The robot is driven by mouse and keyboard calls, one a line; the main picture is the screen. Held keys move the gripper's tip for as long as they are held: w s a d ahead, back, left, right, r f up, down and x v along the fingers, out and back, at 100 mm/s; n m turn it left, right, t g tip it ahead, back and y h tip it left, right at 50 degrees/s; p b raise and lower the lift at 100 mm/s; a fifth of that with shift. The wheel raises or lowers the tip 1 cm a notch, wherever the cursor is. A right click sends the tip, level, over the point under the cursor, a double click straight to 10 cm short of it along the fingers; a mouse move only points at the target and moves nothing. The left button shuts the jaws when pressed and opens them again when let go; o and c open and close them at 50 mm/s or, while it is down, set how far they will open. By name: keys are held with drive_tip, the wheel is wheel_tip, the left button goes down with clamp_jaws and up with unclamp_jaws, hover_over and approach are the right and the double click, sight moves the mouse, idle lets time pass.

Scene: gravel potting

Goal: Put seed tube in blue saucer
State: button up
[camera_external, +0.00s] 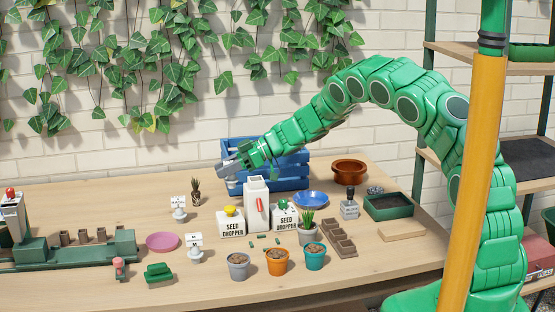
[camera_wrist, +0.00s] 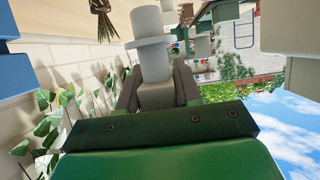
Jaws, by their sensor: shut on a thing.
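My gripper (camera_external: 229,170) is shut on a pale grey, flanged piece that looks like the seed tube (camera_wrist: 153,52). It is held in front of the left end of the blue crate, above the table. In the wrist view the piece sits between the two dark grey fingers. The blue saucer (camera_external: 311,199) lies on the table to the right of and lower in the picture than my gripper, behind the seed dropper boxes. It looks empty.
A tall white dispenser (camera_external: 256,205) and two seed dropper boxes (camera_external: 231,226) stand between gripper and saucer. The blue crate (camera_external: 275,178) is behind. Two small white labelled pieces (camera_external: 179,209) and a pink saucer (camera_external: 162,242) are at left. Pots (camera_external: 278,263) stand in front.

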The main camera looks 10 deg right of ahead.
wheel_tip(320, 180, up, 11)
drive_tip(key=shift+r, duration=0.1)
drive_tip(key=s+d, duration=0.8)
drive_tip(key=d, duration=0.6)
drive_tip(key=s+d, duration=0.9)
drive_tip(key=d, duration=0.5)
hover_over(311, 201)
drive_tip(key=s+a, duration=0.2)
drive_tip(key=s, duration=0.2)
drive_tip(key=shift+f, duration=9.1)
drive_tip(key=shift+f, duration=0.45)
drive_tip(key=o, duration=1)
